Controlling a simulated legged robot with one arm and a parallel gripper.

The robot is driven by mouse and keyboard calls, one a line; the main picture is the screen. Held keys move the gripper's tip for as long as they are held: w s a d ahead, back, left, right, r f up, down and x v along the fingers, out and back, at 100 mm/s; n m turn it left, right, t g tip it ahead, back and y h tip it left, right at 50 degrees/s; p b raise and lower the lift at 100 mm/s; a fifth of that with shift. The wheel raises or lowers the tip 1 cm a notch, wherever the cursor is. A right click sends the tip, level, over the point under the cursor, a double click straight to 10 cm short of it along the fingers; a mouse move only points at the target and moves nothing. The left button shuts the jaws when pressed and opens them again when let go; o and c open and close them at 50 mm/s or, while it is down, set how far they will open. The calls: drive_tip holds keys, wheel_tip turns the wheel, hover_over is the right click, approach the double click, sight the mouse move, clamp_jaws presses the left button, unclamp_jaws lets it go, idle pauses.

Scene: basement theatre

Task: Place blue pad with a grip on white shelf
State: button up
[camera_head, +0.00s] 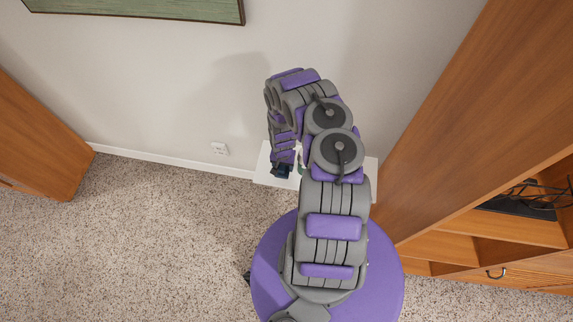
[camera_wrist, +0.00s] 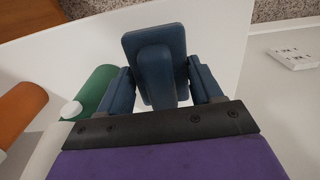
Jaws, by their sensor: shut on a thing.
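The dark blue pad with a raised grip (camera_wrist: 146,45) is in the middle of the wrist view. My gripper (camera_wrist: 163,85) is shut on its grip, with one finger on each side. The pad is over the white shelf (camera_wrist: 75,48); I cannot tell whether it touches the surface. In the head view, the white shelf (camera_head: 262,168) stands against the wall, partly hidden by my arm. My gripper (camera_head: 282,170) is over its left part there, and the pad cannot be told apart from the dark fingers.
A green cylinder (camera_wrist: 98,90) with a white knob and an orange cylinder (camera_wrist: 18,108) lie left of my gripper. A wall outlet (camera_wrist: 293,56) is beyond the shelf edge. A wooden cabinet (camera_head: 440,120) stands right. Carpet (camera_head: 150,230) is clear at left.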

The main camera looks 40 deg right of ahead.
drive_tip(key=w+d, duration=0.1)
drive_tip(key=w+d+b, duration=0.1)
drive_tip(key=w+d, duration=0.1)
drive_tip(key=shift+f, duration=0.2)
wheel_tip(320, 180, down, 4)
drive_tip(key=shift+s+r+b, duration=0.1)
drive_tip(key=shift+r+b, duration=0.1)
drive_tip(key=shift+b, duration=0.9)
drive_tip(key=shift+r, duration=0.1)
drive_tip(key=o, duration=1)
drive_tip(key=shift+d, duration=0.1)
